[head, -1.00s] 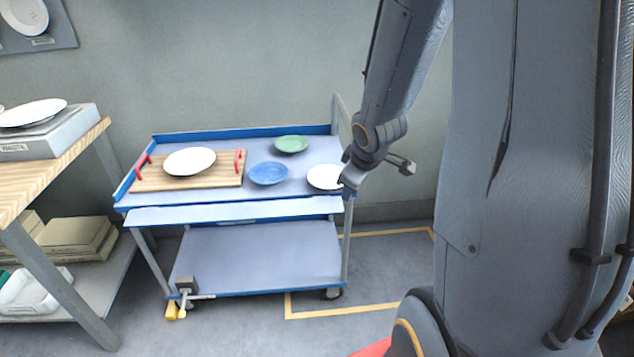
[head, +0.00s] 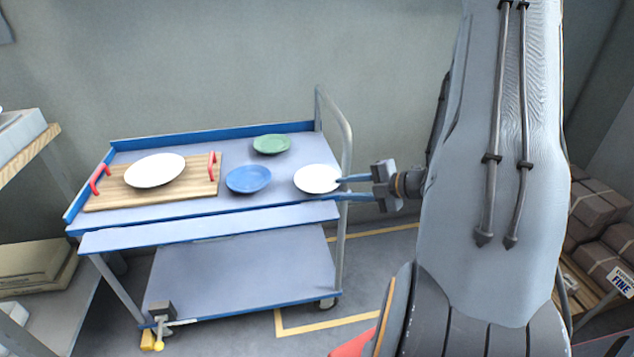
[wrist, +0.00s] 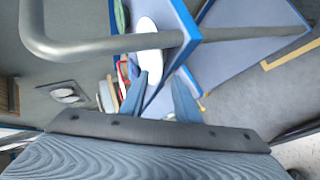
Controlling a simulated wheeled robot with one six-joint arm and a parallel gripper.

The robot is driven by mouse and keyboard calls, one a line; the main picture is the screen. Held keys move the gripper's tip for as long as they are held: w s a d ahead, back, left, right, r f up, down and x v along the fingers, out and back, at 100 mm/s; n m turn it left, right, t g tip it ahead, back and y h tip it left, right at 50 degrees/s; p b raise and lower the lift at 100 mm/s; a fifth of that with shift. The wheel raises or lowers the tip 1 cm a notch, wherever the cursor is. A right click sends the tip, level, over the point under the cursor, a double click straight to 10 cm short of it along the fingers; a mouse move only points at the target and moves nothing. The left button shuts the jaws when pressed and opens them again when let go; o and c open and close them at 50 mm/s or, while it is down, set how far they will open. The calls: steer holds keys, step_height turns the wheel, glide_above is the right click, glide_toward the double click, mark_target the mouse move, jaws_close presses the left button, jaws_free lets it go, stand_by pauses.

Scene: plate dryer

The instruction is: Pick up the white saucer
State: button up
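The white saucer (head: 317,179) lies at the right end of the blue-edged cart top (head: 200,213). It also shows in the wrist view (wrist: 147,26), partly crossed by the cart's handle bar. My gripper (head: 340,188) is at the cart's right side, with its two blue fingers pointing left at the saucer. The fingers are spread and nothing is held between them. In the head view the upper fingertip appears at the saucer's right rim; I cannot tell whether it touches. In the wrist view the gripper (wrist: 162,80) shows a gap between the fingers.
A blue plate (head: 249,179) lies left of the saucer and a green plate (head: 271,144) behind it. A white plate (head: 155,170) sits on a wooden tray (head: 205,187) with red handles. The grey cart handle (head: 345,140) rises close to my gripper.

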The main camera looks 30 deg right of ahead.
mark_target(332, 189)
steer(key=shift+p+x, duration=0.4)
steer(key=shift+x, duration=1.95)
jaws_close()
